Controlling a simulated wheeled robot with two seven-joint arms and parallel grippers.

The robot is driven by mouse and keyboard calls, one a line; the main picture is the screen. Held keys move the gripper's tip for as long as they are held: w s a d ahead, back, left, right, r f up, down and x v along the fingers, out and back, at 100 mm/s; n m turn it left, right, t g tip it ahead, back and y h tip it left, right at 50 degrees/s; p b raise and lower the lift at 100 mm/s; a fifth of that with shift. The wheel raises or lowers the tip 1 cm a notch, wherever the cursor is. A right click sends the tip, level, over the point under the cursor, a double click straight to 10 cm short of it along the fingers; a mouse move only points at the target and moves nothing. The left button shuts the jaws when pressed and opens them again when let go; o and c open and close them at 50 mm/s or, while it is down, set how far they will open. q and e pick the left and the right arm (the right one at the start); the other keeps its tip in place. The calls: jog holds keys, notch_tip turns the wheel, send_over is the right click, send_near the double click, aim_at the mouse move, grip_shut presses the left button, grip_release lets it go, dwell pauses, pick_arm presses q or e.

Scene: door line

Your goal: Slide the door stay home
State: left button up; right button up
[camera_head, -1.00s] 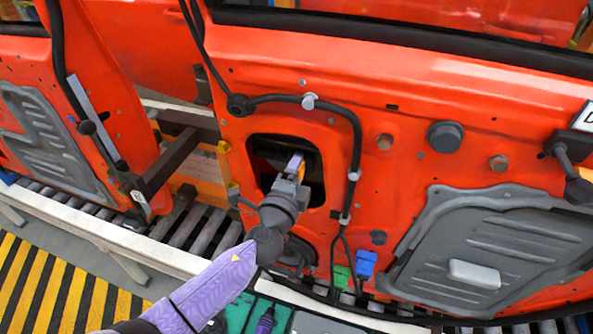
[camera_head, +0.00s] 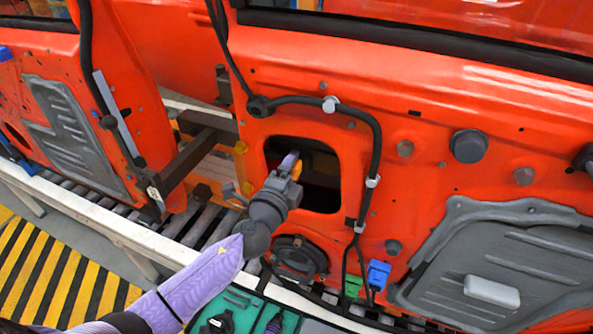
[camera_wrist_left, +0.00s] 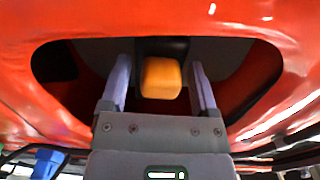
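The red door (camera_head: 420,160) has a dark rounded cut-out (camera_head: 322,190). My left gripper (camera_head: 291,163) is at the left part of this cut-out, and its fingers point into it. In the left wrist view, an orange block on a dark bar (camera_wrist_left: 162,78), seemingly the door stay, shows between the two fingers of my left gripper (camera_wrist_left: 162,85). A gap shows on each side of the block, so the fingers are open around it and not closed on it. How far the bar runs into the door is hidden. My right gripper is not in view.
A black cable (camera_head: 376,140) runs above and right of the cut-out. A green tray (camera_head: 240,312) with dark parts lies below. Blue (camera_head: 378,274) and green (camera_head: 352,285) connectors hang low on the door. Another red door (camera_head: 60,110) stands at the left, beyond a dark bracket (camera_head: 185,165).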

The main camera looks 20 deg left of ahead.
pick_arm(q)
jog(key=shift+a, duration=0.15)
jog(key=shift+s, duration=0.3)
jog(key=s+b, duration=0.1)
jog(key=s, duration=0.8)
jog(key=shift+s+a, duration=0.2)
